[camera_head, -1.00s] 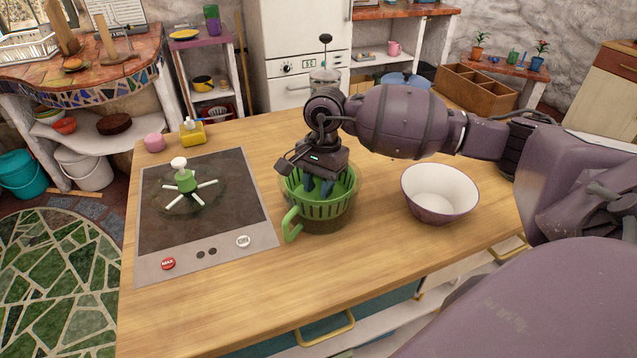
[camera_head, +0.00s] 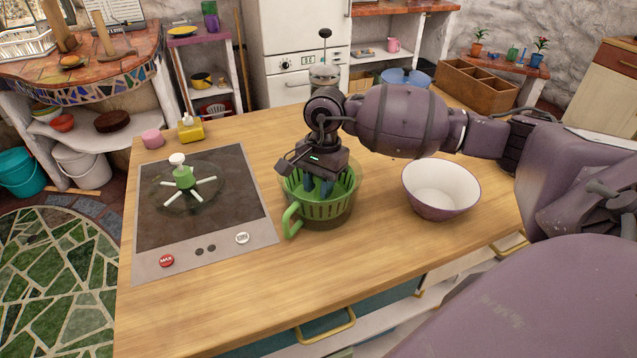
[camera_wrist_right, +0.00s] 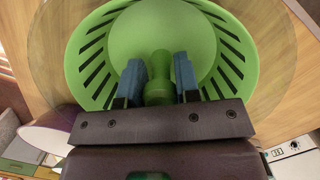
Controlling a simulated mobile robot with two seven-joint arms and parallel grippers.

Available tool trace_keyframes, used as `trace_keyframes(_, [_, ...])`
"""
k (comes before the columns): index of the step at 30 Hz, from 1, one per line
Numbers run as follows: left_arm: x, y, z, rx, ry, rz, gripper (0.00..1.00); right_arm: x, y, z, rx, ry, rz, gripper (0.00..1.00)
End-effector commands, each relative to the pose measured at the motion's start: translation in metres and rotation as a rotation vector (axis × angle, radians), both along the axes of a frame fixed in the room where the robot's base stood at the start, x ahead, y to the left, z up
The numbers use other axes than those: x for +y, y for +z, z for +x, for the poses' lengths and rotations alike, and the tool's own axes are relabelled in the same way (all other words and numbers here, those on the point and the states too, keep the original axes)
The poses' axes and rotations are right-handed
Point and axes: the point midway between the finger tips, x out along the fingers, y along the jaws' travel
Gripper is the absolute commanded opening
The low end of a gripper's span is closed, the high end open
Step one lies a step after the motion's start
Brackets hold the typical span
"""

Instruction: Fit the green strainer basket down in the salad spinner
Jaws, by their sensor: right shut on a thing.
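The green slotted strainer basket (camera_head: 325,207) sits inside the clear bowl of the salad spinner (camera_head: 345,222), its slotted wall showing through. The clear rim circles the basket in the right wrist view. My right gripper (camera_head: 320,188) reaches down into the basket. In the right wrist view its blue fingers (camera_wrist_right: 158,82) are shut on the basket's green centre post (camera_wrist_right: 158,90). Whether the basket rests on the bottom is hidden. My left gripper is not in view.
A clear lid with a green knob (camera_head: 184,178) and white spokes lies on the dark cooktop (camera_head: 220,215) at left. A white and purple bowl (camera_head: 441,188) stands close on the right. A yellow dispenser (camera_head: 191,130) and pink cup (camera_head: 152,139) stand behind. The front wooden counter is clear.

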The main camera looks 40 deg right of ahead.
Motion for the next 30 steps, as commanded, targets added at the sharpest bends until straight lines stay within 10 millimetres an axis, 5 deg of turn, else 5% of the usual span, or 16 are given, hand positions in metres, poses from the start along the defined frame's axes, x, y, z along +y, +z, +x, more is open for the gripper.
trace_keyframes(30, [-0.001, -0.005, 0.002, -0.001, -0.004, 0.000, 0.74, 0.000, -0.013, 0.000, 0.001, 0.000, 0.000, 0.00])
